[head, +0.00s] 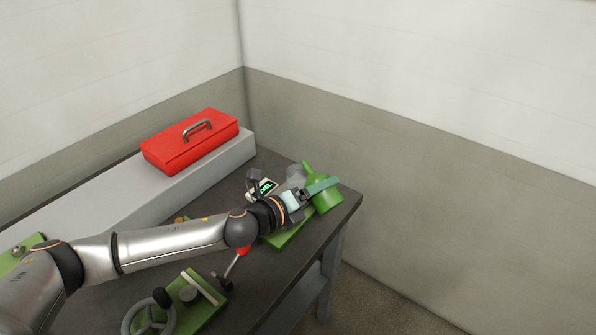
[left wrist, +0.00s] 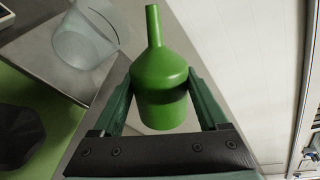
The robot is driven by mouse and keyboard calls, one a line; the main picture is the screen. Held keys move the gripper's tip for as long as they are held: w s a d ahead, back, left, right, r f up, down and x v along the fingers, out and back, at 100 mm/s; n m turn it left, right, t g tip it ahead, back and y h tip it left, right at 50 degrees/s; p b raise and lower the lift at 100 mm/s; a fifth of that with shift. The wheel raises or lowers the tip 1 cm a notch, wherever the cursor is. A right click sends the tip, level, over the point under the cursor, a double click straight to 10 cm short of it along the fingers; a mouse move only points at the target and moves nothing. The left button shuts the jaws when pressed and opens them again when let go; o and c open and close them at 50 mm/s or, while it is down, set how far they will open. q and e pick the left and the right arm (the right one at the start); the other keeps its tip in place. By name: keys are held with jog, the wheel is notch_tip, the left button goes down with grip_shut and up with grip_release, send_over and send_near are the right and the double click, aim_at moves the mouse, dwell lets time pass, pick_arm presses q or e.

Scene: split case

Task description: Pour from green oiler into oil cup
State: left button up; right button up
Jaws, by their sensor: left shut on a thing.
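The green oiler (head: 324,199) is a squat bottle with a narrow spout, near the table's far right corner. My left gripper (head: 318,188) is shut on it; the left wrist view shows the oiler (left wrist: 160,88) between the two fingers (left wrist: 160,100). The oil cup (head: 295,173) is translucent grey, just left of the oiler and partly hidden behind my gripper. In the left wrist view the cup (left wrist: 82,42) stands at upper left, apart from the oiler. I see no oil flowing. My right gripper is not in view.
A small device with a lit green display (head: 266,187) stands left of the cup. A green plate (head: 289,236) lies below my gripper. A red toolbox (head: 185,150) rests on a grey ledge (head: 105,190). A handwheel (head: 148,317) is at the front. The table edge is close right.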

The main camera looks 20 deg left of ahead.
aim_at(321, 177)
pick_arm(q)
jog(key=shift+s+d+r+n+g+h, duration=0.2)
jog(key=shift+r+n+g+h, duration=0.1)
jog(key=shift+n, duration=0.5)
dwell(2.1)
jog(key=shift+w+a+r+n, duration=0.25)
jog(key=shift+r+n, duration=0.35)
jog(key=shift+n, duration=0.1)
dwell(1.4)
jog(key=shift+r+n+g+h, duration=0.5)
jog(key=shift+r+n+h, duration=0.1)
jog(key=shift+r+n, duration=0.45)
dwell(2.0)
